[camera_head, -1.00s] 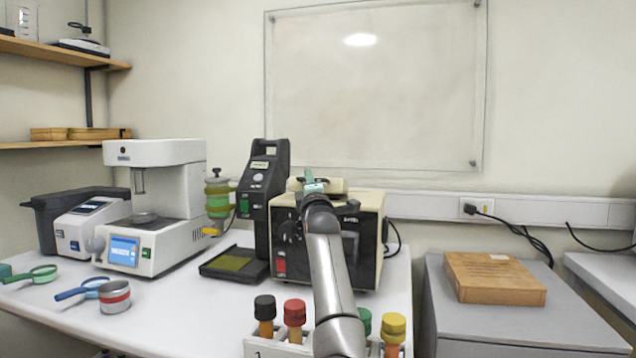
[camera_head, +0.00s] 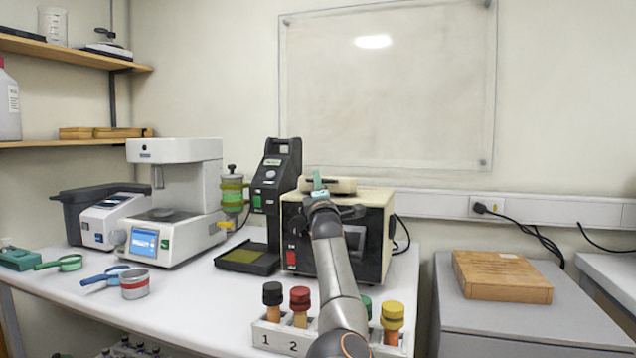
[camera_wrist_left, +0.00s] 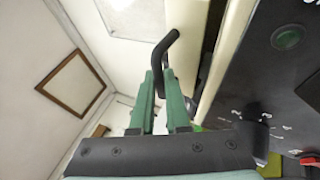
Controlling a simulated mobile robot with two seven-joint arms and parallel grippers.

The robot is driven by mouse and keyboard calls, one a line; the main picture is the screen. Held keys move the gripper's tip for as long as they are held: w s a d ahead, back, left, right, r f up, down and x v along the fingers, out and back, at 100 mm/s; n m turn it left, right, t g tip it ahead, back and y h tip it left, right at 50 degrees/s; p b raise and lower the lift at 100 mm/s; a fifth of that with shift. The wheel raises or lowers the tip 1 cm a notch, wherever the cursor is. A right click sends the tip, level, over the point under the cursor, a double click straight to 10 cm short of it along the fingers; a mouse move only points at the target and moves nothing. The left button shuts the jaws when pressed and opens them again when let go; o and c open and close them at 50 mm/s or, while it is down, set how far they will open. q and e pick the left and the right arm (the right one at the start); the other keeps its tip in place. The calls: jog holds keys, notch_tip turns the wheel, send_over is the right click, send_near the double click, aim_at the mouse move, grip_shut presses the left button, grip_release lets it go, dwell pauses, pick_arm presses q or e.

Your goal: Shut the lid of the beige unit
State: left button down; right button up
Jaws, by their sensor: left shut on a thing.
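The beige unit (camera_head: 376,243) stands on the white bench at the centre of the head view, with a dark front panel. Its small beige lid (camera_head: 344,186) lies low over the top. In the left wrist view the lid (camera_wrist_left: 187,28) shows beside the unit's dark panel (camera_wrist_left: 281,75), with a gap between them. My left gripper (camera_head: 318,183) is at the lid's front edge. In the wrist view its green fingers (camera_wrist_left: 163,88) are shut on the lid's black handle (camera_wrist_left: 163,52). Whether the lid is fully down cannot be told. My right gripper is not in view.
A rack (camera_head: 265,338) of capped tubes stands in front of the unit, beneath my left arm. A dark tester (camera_head: 278,180) with a black tray stands close on the left. A white machine (camera_head: 176,235) is farther left. A wooden board (camera_head: 503,277) lies on the grey cabinet at right.

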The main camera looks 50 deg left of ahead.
pick_arm(q)
jog(key=shift+f, duration=0.1)
jog(key=c, duration=1.2)
grip_release()
jog(key=shift+w, duration=0.1)
jog(key=shift+o, duration=1.4)
jog(key=shift+f, duration=0.1)
